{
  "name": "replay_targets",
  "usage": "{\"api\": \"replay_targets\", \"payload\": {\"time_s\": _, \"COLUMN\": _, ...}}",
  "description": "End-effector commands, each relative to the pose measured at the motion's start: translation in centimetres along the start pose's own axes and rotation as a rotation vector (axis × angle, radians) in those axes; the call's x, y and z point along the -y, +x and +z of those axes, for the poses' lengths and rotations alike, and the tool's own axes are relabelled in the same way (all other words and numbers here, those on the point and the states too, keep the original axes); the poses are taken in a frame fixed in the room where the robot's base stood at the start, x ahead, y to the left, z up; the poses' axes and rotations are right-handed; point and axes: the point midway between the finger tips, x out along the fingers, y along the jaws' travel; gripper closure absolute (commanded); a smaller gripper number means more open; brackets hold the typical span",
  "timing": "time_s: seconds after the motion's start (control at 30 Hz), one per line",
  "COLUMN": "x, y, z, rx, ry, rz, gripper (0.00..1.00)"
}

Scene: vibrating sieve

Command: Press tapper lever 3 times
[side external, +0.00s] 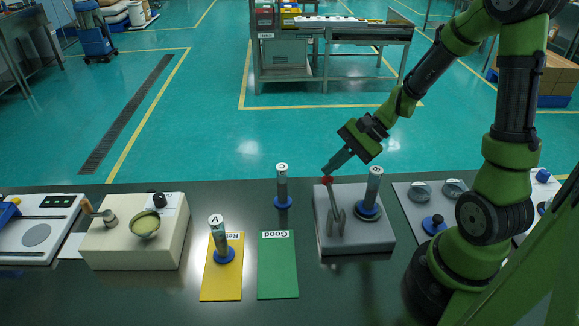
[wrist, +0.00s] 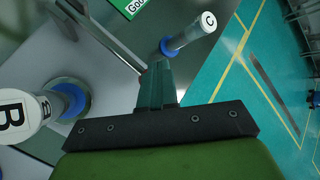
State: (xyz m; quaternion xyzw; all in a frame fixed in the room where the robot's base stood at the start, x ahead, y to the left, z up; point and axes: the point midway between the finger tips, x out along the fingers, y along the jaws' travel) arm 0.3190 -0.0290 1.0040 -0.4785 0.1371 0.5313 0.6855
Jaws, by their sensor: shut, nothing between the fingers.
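The tapper is a grey block (side external: 337,240) on the dark table. Its lever (side external: 335,205) stands up from the front left of the block and ends in a red tip (side external: 327,180). My gripper (side external: 327,172) is shut and empty, with its fingertips at or just above the red tip; I cannot tell whether they touch.
Cylinder C (side external: 282,188) stands left of the tapper. Cylinder A (side external: 218,238) stands on the yellow mat (side external: 222,287). The green "Good" mat (side external: 278,270) is empty. A cream block with a bowl (side external: 145,224) is at left; a grey plate with dishes (side external: 420,215) is at right.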

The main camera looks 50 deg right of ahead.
Motion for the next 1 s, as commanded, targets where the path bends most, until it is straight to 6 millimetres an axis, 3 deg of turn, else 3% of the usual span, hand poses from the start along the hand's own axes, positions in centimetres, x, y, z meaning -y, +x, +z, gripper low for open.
{"api": "replay_targets", "payload": {"time_s": 1.0, "x": -0.74, "y": 0.90, "z": -0.54, "rx": 0.002, "ry": 0.002, "rz": 0.003, "gripper": 1.00}}
